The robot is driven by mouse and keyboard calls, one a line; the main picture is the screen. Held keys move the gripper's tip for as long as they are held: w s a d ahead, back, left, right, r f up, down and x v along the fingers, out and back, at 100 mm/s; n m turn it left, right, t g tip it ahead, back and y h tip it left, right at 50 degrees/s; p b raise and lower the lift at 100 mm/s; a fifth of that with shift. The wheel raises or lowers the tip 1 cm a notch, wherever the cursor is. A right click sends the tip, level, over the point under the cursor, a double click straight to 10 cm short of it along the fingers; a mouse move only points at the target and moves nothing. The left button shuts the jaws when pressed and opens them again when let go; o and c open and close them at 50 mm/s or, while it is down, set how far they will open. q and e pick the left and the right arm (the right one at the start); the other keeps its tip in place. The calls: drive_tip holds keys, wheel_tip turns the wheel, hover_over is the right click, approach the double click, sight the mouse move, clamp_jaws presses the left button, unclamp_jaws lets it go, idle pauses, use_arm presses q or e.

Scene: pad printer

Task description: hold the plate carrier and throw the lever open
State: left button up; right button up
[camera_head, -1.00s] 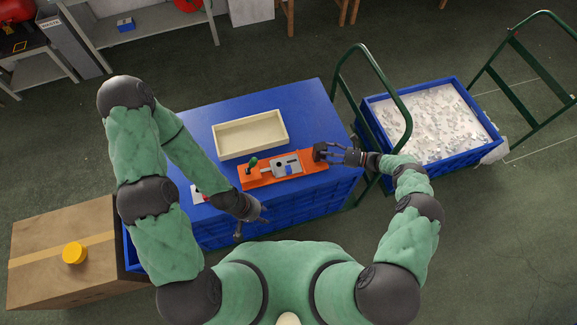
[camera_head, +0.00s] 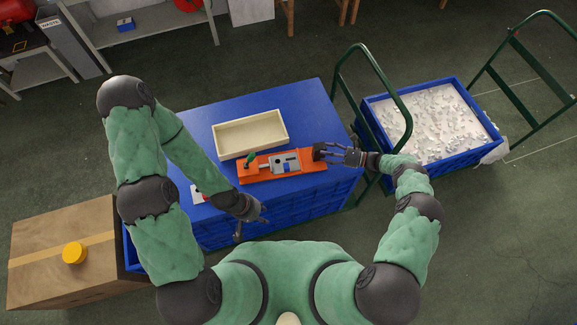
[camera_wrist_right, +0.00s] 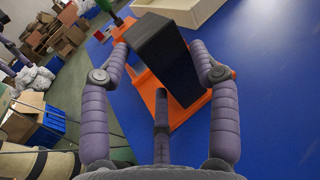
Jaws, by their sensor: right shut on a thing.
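The orange plate carrier (camera_head: 252,176) lies on the blue table top (camera_head: 295,100), with a grey plate-like fitting (camera_head: 275,163) on it. A green-handled lever (camera_head: 250,159) stands at its left end. A black block (camera_head: 319,151) sits at its right end; it also shows in the right wrist view (camera_wrist_right: 165,55). My right gripper (camera_head: 334,155) is shut on the black block, with purple fingers along both sides of it in the right wrist view. My left gripper (camera_head: 252,225) is open and empty at the table's front edge, below and apart from the lever.
A cream tray (camera_head: 250,152) stands just behind the carrier. A blue crate of small pale pieces (camera_head: 428,120) on a green-framed trolley (camera_head: 405,105) is at the right. A cardboard box (camera_head: 50,285) with a yellow round object (camera_head: 75,253) stands at the left.

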use_arm(q)
drive_tip(key=shift+f+b, duration=0.5)
drive_tip(key=shift+f, duration=0.05)
idle(1.8)
drive_tip(key=shift+o, duration=1)
drive_tip(key=shift+w+d+m, duration=0.2)
drive_tip(key=shift+w+m, duration=0.1)
drive_tip(key=m+g+y, duration=0.1)
drive_tip(key=m+y, duration=0.8)
drive_tip(key=m, duration=0.9)
approach(253, 154)
drive_tip(key=x, duration=1.1)
drive_tip(key=shift+s+f, duration=0.1)
drive_tip(key=shift+f, duration=0.05)
